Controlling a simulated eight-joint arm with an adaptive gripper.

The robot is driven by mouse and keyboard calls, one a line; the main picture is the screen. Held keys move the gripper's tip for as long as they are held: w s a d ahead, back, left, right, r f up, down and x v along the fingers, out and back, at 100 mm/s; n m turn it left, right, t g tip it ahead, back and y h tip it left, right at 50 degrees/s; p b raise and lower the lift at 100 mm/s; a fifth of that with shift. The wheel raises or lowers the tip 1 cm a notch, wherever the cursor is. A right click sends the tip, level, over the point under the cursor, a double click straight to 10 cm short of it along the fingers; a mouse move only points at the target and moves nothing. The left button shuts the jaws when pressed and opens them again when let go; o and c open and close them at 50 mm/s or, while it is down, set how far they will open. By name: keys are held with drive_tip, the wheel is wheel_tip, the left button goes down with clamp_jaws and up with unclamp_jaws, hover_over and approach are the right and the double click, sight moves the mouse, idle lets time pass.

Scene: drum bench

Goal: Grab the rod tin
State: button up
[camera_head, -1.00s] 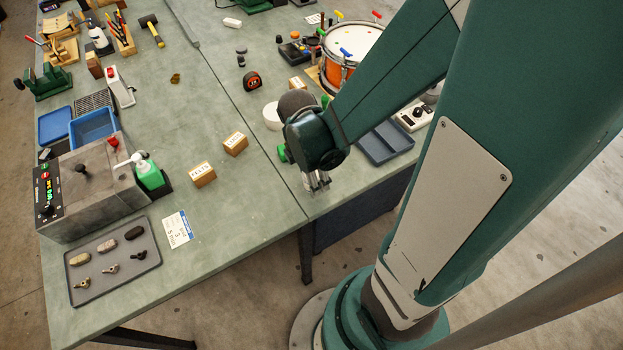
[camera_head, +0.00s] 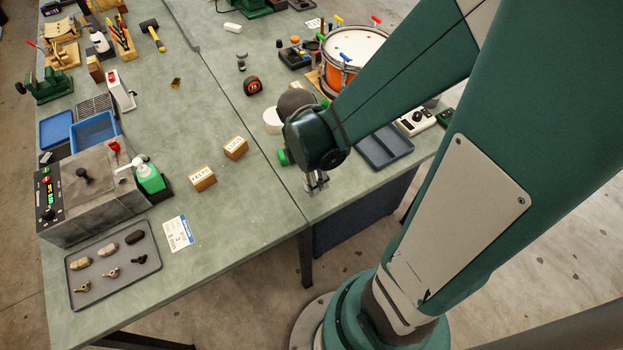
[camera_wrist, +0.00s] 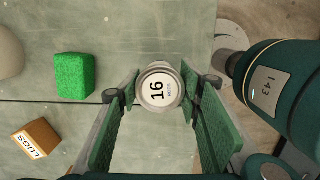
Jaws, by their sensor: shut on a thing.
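The rod tin (camera_wrist: 159,88) is a small round tin with a pale lid marked "16". In the wrist view it sits between the two green finger pads of my gripper (camera_wrist: 160,92), which is shut on it from both sides. In the head view my gripper (camera_head: 316,184) points down near the front edge of the right bench, and I cannot clearly make out the tin there.
A green block (camera_wrist: 75,76) lies left of the tin, with a LUGS box (camera_wrist: 35,138) beyond the bench seam. In the head view a blue-grey tray (camera_head: 384,146) and an orange drum (camera_head: 345,65) stand right and behind. The bench edge is close.

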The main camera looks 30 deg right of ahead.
drive_tip(key=shift+r+p, duration=0.95)
drive_tip(key=shift+r, duration=3.15)
